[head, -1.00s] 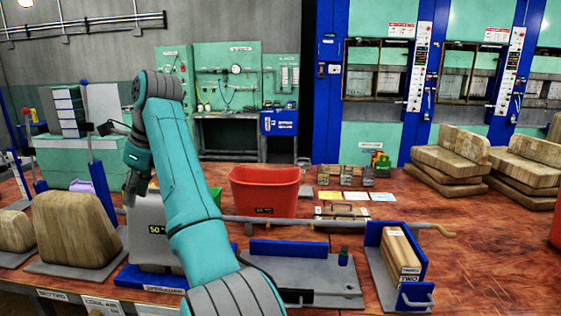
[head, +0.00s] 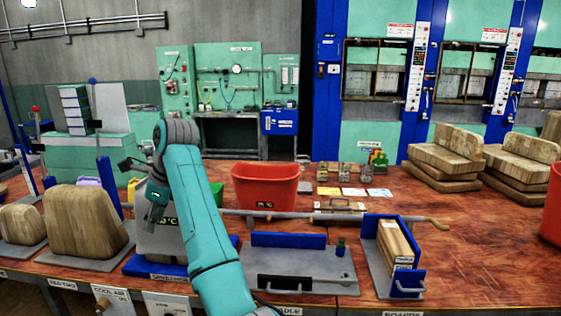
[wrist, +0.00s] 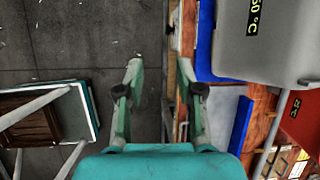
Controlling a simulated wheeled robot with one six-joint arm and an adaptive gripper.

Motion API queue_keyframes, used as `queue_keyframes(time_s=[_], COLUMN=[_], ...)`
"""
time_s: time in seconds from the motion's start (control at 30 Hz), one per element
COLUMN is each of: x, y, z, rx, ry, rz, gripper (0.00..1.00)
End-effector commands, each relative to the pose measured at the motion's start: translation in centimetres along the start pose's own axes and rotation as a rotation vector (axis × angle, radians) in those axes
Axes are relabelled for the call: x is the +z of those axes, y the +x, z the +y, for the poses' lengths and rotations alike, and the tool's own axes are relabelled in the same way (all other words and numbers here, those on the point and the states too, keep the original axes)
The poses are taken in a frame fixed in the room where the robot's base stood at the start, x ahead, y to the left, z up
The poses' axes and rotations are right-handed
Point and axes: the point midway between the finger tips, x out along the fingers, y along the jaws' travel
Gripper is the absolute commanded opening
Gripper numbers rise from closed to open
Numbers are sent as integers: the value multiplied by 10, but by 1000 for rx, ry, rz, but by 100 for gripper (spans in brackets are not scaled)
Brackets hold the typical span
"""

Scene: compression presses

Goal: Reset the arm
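My arm is raised at the left middle of the head view, bent at the elbow. My gripper (head: 153,222) hangs down in front of the grey 50 °C box (head: 172,242), hiding part of it. In the wrist view my gripper (wrist: 159,70) is open, its two fingers apart with nothing between them. Below the fingers are the dark floor (wrist: 90,40) and the workbench edge. The grey box (wrist: 262,45) is to the right of the fingers, apart from them.
A red bin (head: 264,188) stands behind a long horizontal rod (head: 330,216). Wooden blocks (head: 85,222) sit at left, and stacked wooden pieces (head: 450,155) at right. A blue holder (head: 408,283) with boards is at front right.

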Motion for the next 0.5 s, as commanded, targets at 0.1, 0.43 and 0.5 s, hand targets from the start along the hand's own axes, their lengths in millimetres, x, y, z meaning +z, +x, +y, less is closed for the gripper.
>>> queue_keyframes(time_s=[0.1, 0.43, 0.5], x=[-23, -124, -148], y=[31, 143, 165], z=[-5, -14, -11], rx=[-22, -147, -177], ry=[-26, -169, -204], rz=[-6, -24, -22], gripper=[37, 37, 37])
